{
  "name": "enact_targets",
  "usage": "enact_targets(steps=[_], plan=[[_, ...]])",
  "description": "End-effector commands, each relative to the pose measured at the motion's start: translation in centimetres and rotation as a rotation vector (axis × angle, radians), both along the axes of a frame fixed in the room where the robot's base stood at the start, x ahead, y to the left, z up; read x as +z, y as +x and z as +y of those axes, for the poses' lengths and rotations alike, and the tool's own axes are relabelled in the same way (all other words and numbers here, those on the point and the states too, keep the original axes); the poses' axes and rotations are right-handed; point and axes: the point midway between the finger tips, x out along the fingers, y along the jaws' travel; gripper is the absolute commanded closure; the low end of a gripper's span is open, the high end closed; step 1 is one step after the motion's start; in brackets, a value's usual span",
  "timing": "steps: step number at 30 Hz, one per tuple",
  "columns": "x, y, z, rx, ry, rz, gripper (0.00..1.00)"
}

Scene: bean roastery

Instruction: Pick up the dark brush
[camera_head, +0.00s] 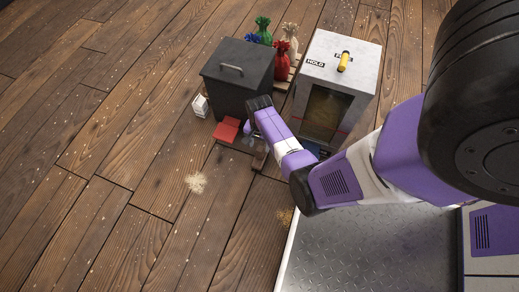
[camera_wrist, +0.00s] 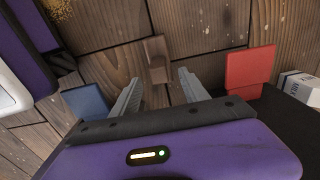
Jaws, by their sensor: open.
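The dark brush (camera_wrist: 155,52) is a small brown block lying on the wooden floor, in the wrist view just beyond and between my fingertips. It is a small dark shape (camera_head: 259,161) in the head view, beside my arm's end. My gripper (camera_wrist: 158,77) is open, its two grey fingers spread, with nothing held between them. In the head view my gripper (camera_head: 254,143) is small and partly hidden by my wrist. I cannot tell how high the fingers are above the brush.
A red pad (camera_wrist: 250,70) and white box (camera_wrist: 300,87) lie to the right, a blue pad (camera_wrist: 86,104) to the left. A dark lidded bin (camera_head: 238,75) and a grey cabinet (camera_head: 340,66) stand behind. Pale spilled grains (camera_head: 196,183) lie on open floor.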

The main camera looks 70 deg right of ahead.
Motion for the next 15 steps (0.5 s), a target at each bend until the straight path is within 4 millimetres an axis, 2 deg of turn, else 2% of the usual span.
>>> enact_targets(steps=[9, 15], plan=[[-4.2, -0.2, 0.0, 0.0, 0.001, 0.0, 0.47], [-4.8, -0.2, 0.0, 0.0, 0.0, 0.0, 0.47]])
